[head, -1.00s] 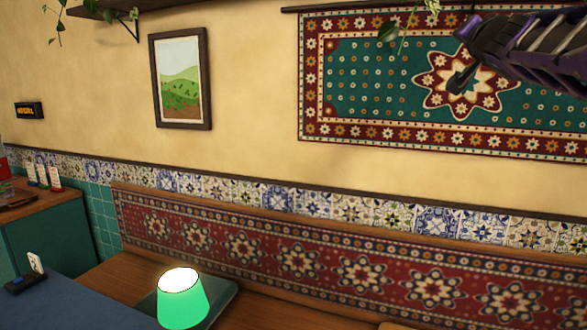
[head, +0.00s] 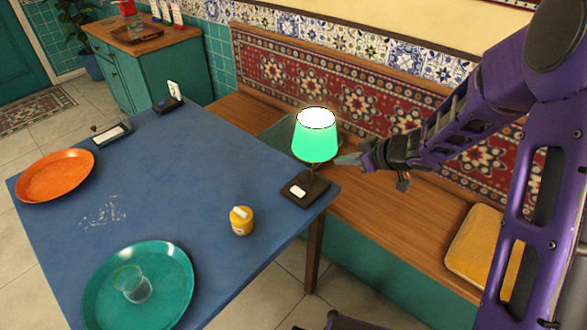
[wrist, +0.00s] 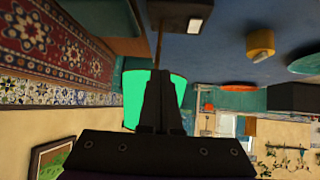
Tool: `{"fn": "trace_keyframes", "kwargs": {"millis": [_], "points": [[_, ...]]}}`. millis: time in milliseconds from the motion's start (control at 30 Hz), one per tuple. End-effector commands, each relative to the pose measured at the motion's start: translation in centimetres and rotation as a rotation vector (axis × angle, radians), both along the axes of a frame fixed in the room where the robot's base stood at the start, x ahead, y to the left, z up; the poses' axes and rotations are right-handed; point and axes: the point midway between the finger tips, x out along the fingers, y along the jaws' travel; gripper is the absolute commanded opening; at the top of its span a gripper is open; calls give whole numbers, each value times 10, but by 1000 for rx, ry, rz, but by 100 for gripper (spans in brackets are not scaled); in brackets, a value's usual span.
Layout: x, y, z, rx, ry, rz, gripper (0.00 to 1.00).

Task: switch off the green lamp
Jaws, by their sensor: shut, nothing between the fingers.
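The green lamp (head: 314,141) stands upright at the right corner of the blue table, with its shade glowing and bright white at the top. Its dark square base (head: 311,186) carries a pale switch (head: 298,191). My gripper (head: 346,159) is shut and empty, just right of the shade's lower edge; whether it touches the lamp I cannot tell. In the wrist view the shut fingers (wrist: 158,76) partly cover the green shade (wrist: 134,88). The lamp's base (wrist: 178,10) and pale switch (wrist: 195,25) show at the top there.
On the blue table (head: 180,190) are a yellow pot (head: 241,222), a teal tray (head: 170,262) holding a glass (head: 132,284), an orange plate (head: 52,172) and small dark items at the far edge. A wooden bench (head: 385,228) with a yellow cushion (head: 478,250) runs behind.

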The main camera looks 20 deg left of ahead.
Motion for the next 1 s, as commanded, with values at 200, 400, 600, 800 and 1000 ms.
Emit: {"fn": "trace_keyframes", "kwargs": {"millis": [200, 400, 600, 800, 1000], "points": [[-32, 18, -17, 37, 31, 100, 0], [-33, 19, -18, 37, 30, 103, 0], [-32, 21, -20, 37, 30, 103, 0], [-24, 41, -39, 38, 31, 104, 0], [-11, 73, -67, 37, 30, 106, 0]]}}
